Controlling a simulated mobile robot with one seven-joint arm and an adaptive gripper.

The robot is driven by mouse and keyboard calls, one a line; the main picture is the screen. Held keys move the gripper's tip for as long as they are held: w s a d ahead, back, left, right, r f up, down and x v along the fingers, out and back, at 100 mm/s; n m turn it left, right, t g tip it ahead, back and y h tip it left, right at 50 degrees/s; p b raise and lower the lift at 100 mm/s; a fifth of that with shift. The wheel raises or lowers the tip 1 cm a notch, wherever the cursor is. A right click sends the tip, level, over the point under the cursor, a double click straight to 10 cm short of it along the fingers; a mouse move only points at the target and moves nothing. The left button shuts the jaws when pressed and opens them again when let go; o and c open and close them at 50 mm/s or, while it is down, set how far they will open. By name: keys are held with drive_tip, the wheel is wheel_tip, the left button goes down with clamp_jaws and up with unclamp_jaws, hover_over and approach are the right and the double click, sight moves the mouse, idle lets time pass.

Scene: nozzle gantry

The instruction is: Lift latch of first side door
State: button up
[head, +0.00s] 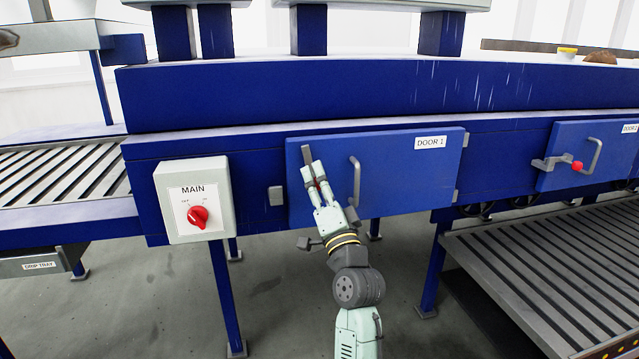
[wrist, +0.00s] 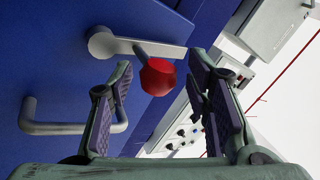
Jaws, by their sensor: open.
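In the wrist view, the latch (wrist: 135,46) is a grey lever on a round pivot, with a red knob (wrist: 157,77). My open gripper (wrist: 161,68) has one finger on each side of the knob in the picture. I see no clear contact with it. The door's grey pull handle (head: 356,180) is just right of my gripper, and also in the wrist view (wrist: 60,128).
A grey MAIN switch box (head: 192,200) with a red knob juts out left of the door. A small grey plate (head: 276,195) sits on the frame between them. Floor shows around my arm.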

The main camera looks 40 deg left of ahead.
drive_tip(key=shift+s+d+f, duration=0.15)
drive_tip(key=shift+d+f, duration=0.1)
drive_tip(key=shift+d, duration=0.15)
drive_tip(key=v, duration=1.1)
drive_tip(key=shift+s+r, duration=0.1)
